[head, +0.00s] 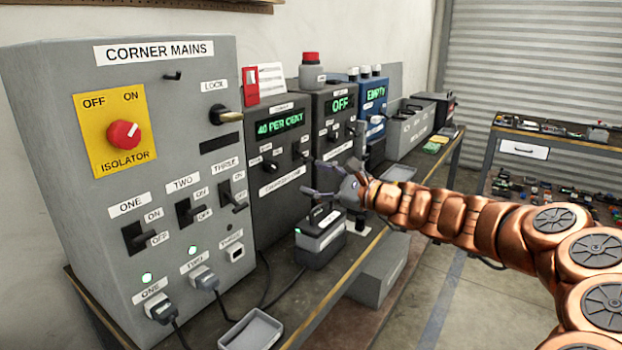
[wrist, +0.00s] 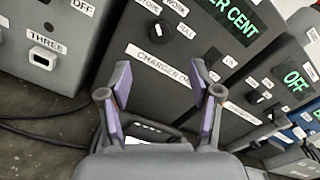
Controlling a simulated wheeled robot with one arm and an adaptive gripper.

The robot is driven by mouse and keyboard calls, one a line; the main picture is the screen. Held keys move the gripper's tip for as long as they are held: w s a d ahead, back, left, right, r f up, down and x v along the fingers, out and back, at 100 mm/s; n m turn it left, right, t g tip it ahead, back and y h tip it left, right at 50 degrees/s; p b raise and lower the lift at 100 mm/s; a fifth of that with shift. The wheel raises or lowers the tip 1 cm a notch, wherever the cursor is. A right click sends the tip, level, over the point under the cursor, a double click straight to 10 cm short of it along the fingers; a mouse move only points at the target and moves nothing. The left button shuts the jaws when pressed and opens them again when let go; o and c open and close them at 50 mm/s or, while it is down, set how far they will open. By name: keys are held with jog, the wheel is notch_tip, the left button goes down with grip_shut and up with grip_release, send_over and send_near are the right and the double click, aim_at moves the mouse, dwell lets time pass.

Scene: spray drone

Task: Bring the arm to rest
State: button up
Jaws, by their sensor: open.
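My copper arm (head: 450,212) reaches in from the right in the head view. My gripper (head: 318,179) is open at its end, in front of the dark charger cabinet (head: 277,172) reading "40 PER CENT". In the wrist view my gripper (wrist: 160,82) has its fingers spread, with the charger panel (wrist: 175,45) beyond them. Nothing is seen held. A grey battery-like box (head: 320,241) with a handle sits on the bench just below my gripper. A dark handle shape shows low between the fingers in the wrist view, partly hidden.
The grey mains cabinet (head: 135,180) stands at left, its red isolator knob (head: 123,134) on yellow. A cabinet reading "OFF" (head: 340,103) and a blue one reading "EMPTY" (head: 374,93) stand farther along. An empty tray (head: 250,332) lies in front. Open floor (head: 440,300) is at right.

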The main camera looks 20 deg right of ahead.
dwell(0.3)
jog(key=s+a+f+n+g+y, duration=0.1)
jog(key=s+a+n+g, duration=0.3)
jog(key=a, duration=0.4)
jog(key=s+a+f+n+g+y, duration=0.1)
jog(key=s+a+n+g, duration=0.2)
jog(key=s+a+n, duration=0.3)
jog(key=s+a+f+n+g+h, duration=0.25)
jog(key=s+a+f, duration=0.2)
jog(key=s, duration=0.35)
jog(key=s+a+f+n+g+h, duration=0.1)
jog(key=s+a+f+n+g, duration=0.3)
jog(key=s, duration=0.3)
jog(key=s+d+f+n+g+h, duration=0.25)
jog(key=s+d+f+h, duration=0.2)
jog(key=s+d, duration=0.35)
jog(key=s+d+f+n+g+h, duration=0.1)
jog(key=s+d+f+n+h, duration=0.4)
jog(key=s, duration=0.6)
notch_tip(320, 180, up, 14)
jog(key=d+m+p, duration=0.2)
jog(key=p, duration=1.2)
jog(key=shift+w+d+t, duration=0.15)
jog(key=shift+w+t, duration=0.15)
